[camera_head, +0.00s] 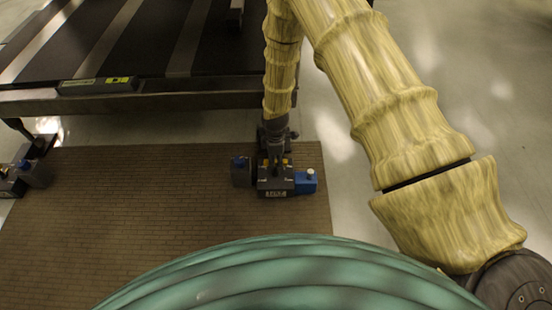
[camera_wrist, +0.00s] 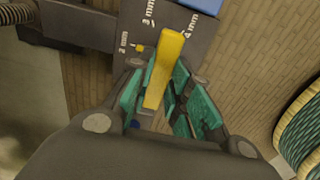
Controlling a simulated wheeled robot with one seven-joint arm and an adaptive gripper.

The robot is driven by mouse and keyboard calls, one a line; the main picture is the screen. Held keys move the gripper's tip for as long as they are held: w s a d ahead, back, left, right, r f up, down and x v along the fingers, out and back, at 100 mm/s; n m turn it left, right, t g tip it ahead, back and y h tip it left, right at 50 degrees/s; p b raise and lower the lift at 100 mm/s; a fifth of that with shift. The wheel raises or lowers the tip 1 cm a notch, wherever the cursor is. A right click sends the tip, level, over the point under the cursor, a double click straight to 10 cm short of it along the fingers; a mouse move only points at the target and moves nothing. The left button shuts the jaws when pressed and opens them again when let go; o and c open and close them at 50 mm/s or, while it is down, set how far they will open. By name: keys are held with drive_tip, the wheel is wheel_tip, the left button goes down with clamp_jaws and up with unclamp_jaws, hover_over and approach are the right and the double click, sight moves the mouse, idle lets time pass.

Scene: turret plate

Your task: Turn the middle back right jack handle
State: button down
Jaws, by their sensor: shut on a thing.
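The jack (camera_head: 275,181) is a dark block with a white label on its front and a blue part on its right side. It stands on the brown brick-patterned floor, below the platform's edge. In the wrist view its dark plate (camera_wrist: 197,50) carries white marks of 2 mm, 3 mm and 4 mm. The yellow jack handle (camera_wrist: 170,55) lies across this plate, its far end near the 3 mm and 4 mm marks. My gripper (camera_wrist: 166,92), with green finger pads, is shut on the handle. In the head view my gripper (camera_head: 275,152) reaches down onto the jack from above.
The dark platform (camera_head: 150,102) stands behind the jack, its front edge close to my forearm. Another jack-like device (camera_head: 32,172) with a blue part is at the far left. The brick-patterned floor (camera_head: 130,205) between them is clear. A green ribbed rounded thing (camera_head: 290,270) fills the bottom.

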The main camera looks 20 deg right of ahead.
drive_tip(key=m+p, duration=0.1)
drive_tip(key=p, duration=0.1)
drive_tip(key=shift+r+m+p, duration=0.2)
drive_tip(key=shift+m+p, duration=0.15)
drive_tip(key=shift+m, duration=0.05)
drive_tip(key=m+p, duration=0.3)
drive_tip(key=shift+s+p, duration=0.1)
drive_tip(key=shift+p, duration=0.2)
drive_tip(key=m+p, duration=0.2)
drive_tip(key=m, duration=0.1)
drive_tip(key=shift+f+m, duration=0.1)
drive_tip(key=shift+m, duration=0.3)
drive_tip(key=shift+f+m+p, duration=0.1)
drive_tip(key=shift+m+p, duration=0.9)
drive_tip(key=shift+m, duration=0.5)
drive_tip(key=c, duration=1.3)
unclamp_jaws()
